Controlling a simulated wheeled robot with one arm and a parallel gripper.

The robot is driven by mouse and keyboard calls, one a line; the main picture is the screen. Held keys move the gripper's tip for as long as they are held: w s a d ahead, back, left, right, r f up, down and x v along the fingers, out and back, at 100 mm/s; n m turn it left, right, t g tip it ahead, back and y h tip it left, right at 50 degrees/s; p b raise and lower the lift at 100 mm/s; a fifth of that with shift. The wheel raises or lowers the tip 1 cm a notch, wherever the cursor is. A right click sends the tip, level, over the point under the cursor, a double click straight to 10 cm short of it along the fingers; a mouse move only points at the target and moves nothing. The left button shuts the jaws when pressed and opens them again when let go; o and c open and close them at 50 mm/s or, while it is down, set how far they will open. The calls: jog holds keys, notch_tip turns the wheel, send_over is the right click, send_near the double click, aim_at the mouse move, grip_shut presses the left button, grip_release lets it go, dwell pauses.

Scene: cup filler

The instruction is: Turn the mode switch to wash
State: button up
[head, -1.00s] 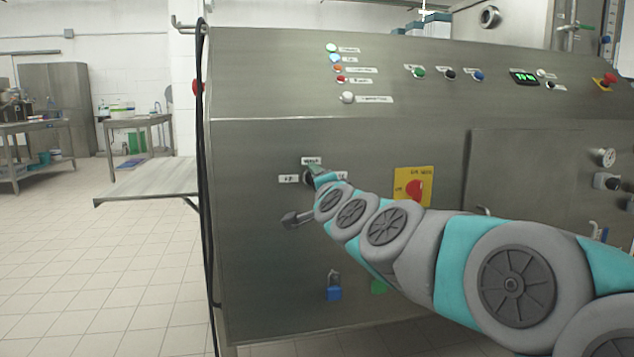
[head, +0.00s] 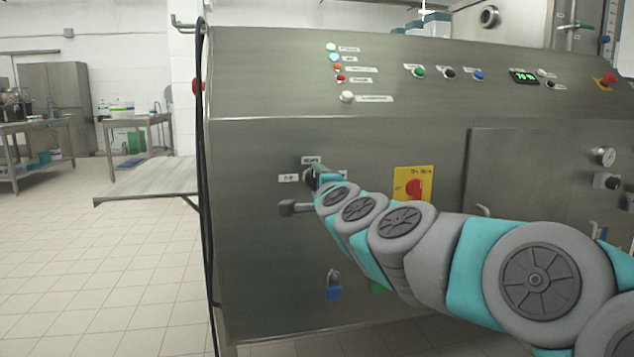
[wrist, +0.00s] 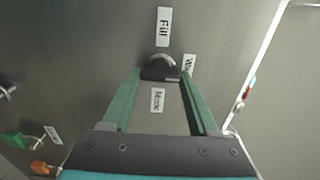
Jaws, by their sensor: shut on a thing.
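The mode switch (wrist: 160,72) is a dark round knob with a pale curved mark, seen in the wrist view. My gripper (wrist: 161,74) has its two green fingers on either side of it, shut on it. In the head view, my gripper (head: 318,178) reaches the steel front panel between small white labels and largely hides the knob. Which setting the knob points to I cannot tell.
Button rows line the machine's sloped top (head: 290,70). A steel side shelf (head: 150,181) juts out left; the tiled floor beyond is open.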

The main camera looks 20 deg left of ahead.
jog(key=shift+f, duration=0.1)
jog(key=o, duration=1.4)
jog(key=shift+v, duration=3.9)
